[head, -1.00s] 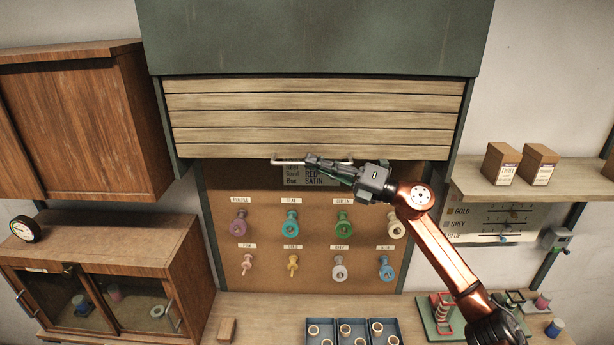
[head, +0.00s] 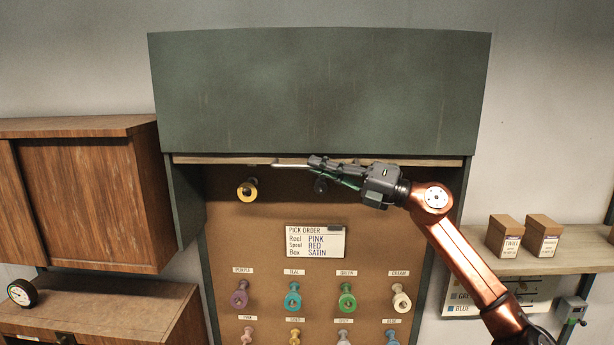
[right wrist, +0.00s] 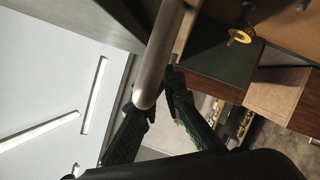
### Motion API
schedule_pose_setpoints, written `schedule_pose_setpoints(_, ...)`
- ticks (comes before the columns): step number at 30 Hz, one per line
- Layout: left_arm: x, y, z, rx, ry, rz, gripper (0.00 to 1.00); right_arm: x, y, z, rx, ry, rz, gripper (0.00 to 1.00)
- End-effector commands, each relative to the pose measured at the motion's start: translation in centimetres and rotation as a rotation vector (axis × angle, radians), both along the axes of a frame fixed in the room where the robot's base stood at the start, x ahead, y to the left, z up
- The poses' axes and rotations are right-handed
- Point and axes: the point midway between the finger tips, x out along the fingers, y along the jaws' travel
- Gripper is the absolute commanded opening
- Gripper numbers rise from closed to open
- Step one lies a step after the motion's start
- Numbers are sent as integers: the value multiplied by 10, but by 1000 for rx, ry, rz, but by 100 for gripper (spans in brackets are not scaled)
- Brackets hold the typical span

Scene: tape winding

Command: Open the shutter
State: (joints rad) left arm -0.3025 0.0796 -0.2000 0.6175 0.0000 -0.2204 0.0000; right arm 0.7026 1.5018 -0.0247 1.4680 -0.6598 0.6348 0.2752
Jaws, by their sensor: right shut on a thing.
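The wooden slatted shutter (head: 420,161) is almost wholly up inside the green housing (head: 320,95); only a thin strip of its bottom slat shows. Its metal handle bar (head: 290,165) sits at that bottom edge. My right gripper (head: 314,164) is at the handle, reaching in from the right, shut on the bar. In the right wrist view the handle (right wrist: 160,58) runs between the green fingers of the gripper (right wrist: 157,98). My left gripper is out of view.
The opened niche shows a brown pegboard (head: 265,215) with a pick order card (head: 316,241), a yellow reel (head: 247,189) and several coloured spools. A wooden cabinet (head: 85,195) stands left.

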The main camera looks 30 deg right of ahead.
Motion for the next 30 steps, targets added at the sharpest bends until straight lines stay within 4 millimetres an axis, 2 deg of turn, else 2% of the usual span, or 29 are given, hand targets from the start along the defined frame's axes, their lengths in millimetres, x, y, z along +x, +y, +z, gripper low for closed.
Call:
schedule_pose_setpoints(8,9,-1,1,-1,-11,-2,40,0,-1,2,3,-3,-1,0)
schedule_pose_setpoints(9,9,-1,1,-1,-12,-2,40,0,0,2,3,-2,0,10)
schedule_pose_setpoints(16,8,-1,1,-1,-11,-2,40,1,0,1,2,-2,2,26)
schedule_pose_setpoints(30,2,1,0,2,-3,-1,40,-6,-6,-3,2,2,1,26)
